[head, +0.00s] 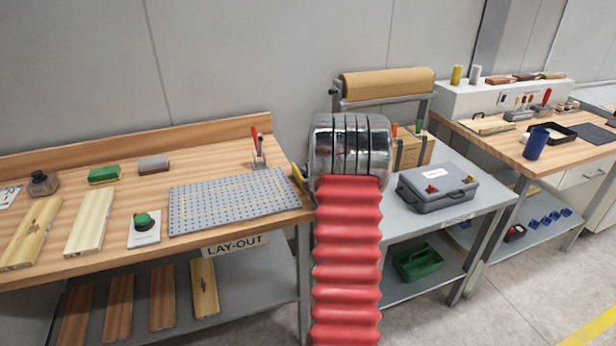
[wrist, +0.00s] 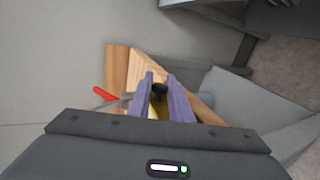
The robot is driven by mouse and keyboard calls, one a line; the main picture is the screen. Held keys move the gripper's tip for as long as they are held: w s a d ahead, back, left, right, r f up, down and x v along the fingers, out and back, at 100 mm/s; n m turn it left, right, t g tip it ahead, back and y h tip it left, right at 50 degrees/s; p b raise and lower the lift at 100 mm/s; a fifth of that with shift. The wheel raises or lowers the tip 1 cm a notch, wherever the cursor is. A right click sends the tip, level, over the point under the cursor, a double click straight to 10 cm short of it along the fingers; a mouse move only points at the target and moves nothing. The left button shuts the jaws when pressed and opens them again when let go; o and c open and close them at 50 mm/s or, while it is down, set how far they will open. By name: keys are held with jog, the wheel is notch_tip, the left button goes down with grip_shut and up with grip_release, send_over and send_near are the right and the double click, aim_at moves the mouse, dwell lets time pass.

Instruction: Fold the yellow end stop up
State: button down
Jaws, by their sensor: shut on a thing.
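The yellow end stop (head: 298,177) shows as a small slanted yellow piece at the right end of the lay-out bench, beside my chrome wrist. In the wrist view its yellow part (wrist: 159,107) lies between my two purple fingers, with a dark round knob (wrist: 159,89) near the fingertips. My gripper (wrist: 161,82) is shut on the end stop. In the head view my red arm and chrome wrist hide the fingers and most of the stop. How far the stop is tilted is hard to tell.
A grey perforated plate (head: 225,203) lies on the wooden bench (head: 75,258), left of the stop. A red-handled tool (head: 256,144) stands behind it. A paper roll (head: 388,83) stands behind my wrist. A grey case (head: 438,190) sits on the right-hand table.

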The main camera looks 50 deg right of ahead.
jog(key=shift+w+a+f, duration=0.1)
jog(key=shift+a+f, duration=0.15)
dwell(0.3)
jog(key=c, duration=1.9)
grip_release()
jog(key=shift+d, duration=0.1)
jog(key=shift+r, duration=0.2)
jog(key=shift+s+a+r, duration=0.2)
jog(key=shift+s, duration=0.25)
jog(key=v, duration=1.2)
jog(key=shift+s+a+r, duration=0.1)
jog(key=shift+s+a, duration=0.05)
jog(key=shift+a, duration=0.15)
